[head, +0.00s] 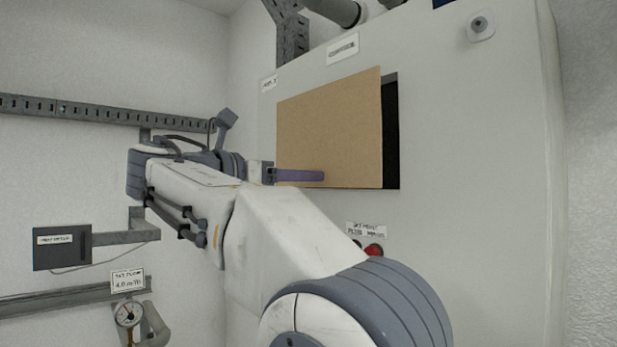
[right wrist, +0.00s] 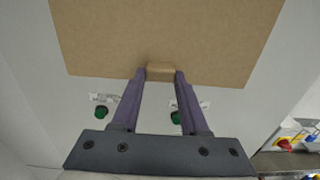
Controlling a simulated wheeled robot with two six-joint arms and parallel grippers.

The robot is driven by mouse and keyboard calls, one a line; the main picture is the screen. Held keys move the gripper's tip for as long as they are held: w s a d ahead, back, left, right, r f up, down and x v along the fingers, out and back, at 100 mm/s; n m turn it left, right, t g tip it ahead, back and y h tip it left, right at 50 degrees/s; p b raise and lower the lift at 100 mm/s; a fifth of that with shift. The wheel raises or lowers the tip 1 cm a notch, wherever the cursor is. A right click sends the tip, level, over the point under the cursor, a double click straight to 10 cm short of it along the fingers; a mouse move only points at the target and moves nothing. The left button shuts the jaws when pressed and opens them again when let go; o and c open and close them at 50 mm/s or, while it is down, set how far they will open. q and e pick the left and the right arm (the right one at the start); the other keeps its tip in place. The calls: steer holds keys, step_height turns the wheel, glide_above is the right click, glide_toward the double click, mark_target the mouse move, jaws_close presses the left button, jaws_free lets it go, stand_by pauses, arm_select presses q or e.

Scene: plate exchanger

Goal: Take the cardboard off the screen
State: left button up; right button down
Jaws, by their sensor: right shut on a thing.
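The cardboard (head: 330,120) is a flat tan panel in front of the dark screen (head: 391,140) on the grey cabinet. A dark strip of the screen shows along the cardboard's right edge; the rest is hidden behind it. My right gripper (head: 322,176) is at the cardboard's lower part. In the right wrist view, the cardboard (right wrist: 160,35) fills the top, and a small tan tab (right wrist: 160,71) at its lower edge sits between the purple fingers of my right gripper (right wrist: 161,74), which are shut on it. My left gripper is not in view.
Below the screen, the cabinet (head: 480,200) has a red button (head: 374,250); the wrist view shows green buttons (right wrist: 102,112) and a red-and-yellow switch (right wrist: 285,145). A perforated rail (head: 80,112), a dark box (head: 62,247) and a gauge (head: 128,314) are at the left wall.

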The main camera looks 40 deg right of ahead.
steer(key=a, duration=0.9)
steer(key=shift+s+a, duration=0.25)
steer(key=shift+s, duration=0.1)
stand_by(0.7)
